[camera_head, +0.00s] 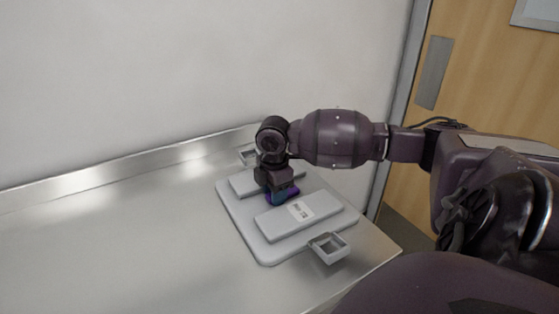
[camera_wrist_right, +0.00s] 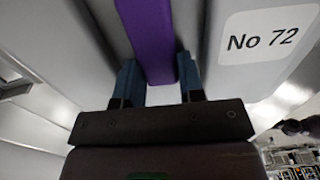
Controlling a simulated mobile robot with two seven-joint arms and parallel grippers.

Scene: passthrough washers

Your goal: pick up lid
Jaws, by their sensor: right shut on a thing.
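The lid (camera_head: 268,224) is a light grey plate with two raised panels and square loops at its near and far ends. It lies flat on the metal counter. A label reading "No 72" shows in the right wrist view (camera_wrist_right: 262,38). A purple handle bar (camera_wrist_right: 147,30) runs along the lid's middle, between the panels. My right gripper (camera_head: 281,194) is down over the middle of the lid. Its blue fingers (camera_wrist_right: 158,88) sit on both sides of the purple bar and are shut on it. The gripper hides part of the handle. My left gripper is not in view.
The metal counter (camera_head: 110,235) is bare to the left of the lid. A raised metal edge (camera_head: 110,175) and a white wall (camera_head: 180,75) stand behind it. A wooden door (camera_head: 485,75) is at the right, beyond the counter's end.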

